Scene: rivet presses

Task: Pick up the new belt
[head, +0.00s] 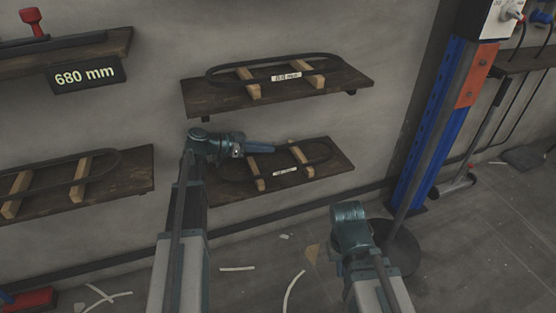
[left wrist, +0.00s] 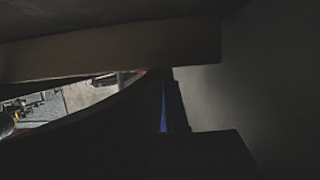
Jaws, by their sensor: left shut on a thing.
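A black belt (head: 327,151) lies in a long loop around two wooden blocks on the lower middle shelf (head: 338,172), with a small white label in front that is too small to read. My left gripper (head: 272,148) reaches over this shelf from the left and is shut on the belt, at its rear run near the blocks. The left wrist view is mostly dark; a pale wooden block (left wrist: 110,50) crosses its top, and the grip itself is hard to make out there. Only my right arm's wrist shows, at the lower right of the head view; its fingers are hidden.
Another belt on blocks lies on the upper middle shelf (head: 356,82), and another on the left shelf (head: 130,178). A "680 mm" sign (head: 86,75) hangs at upper left. A blue post (head: 428,130) stands at right. White strips (head: 293,291) litter the floor.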

